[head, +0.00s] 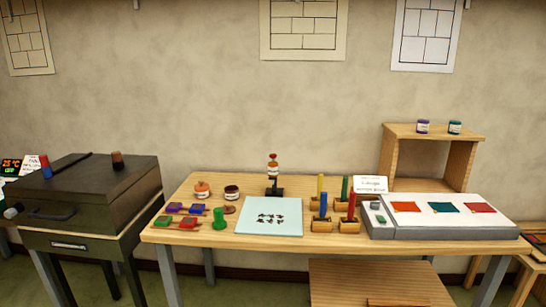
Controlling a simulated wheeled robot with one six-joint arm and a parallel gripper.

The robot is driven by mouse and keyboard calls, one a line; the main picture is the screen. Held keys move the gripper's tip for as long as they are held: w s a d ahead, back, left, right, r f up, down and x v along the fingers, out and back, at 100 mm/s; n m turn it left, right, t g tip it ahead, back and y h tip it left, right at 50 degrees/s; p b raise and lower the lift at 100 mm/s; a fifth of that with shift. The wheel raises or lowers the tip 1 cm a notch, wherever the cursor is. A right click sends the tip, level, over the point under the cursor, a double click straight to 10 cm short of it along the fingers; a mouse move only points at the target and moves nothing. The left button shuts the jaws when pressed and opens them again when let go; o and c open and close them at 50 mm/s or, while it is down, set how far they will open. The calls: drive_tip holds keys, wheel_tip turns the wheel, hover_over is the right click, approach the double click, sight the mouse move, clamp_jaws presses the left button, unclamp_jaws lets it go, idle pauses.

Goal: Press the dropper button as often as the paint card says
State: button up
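A white card (370,184) stands at the back right of the table. Its print is too small to read, and I cannot tell whether it is the paint card. My gripper is not in view.
A pale blue sheet (270,229) with dark pieces lies mid-table (330,245). Coloured upright handles (351,206) on wooden blocks stand right of it. A grey-white board (440,230) holds coloured squares. A dark kiln-like box (95,205) stands far left.

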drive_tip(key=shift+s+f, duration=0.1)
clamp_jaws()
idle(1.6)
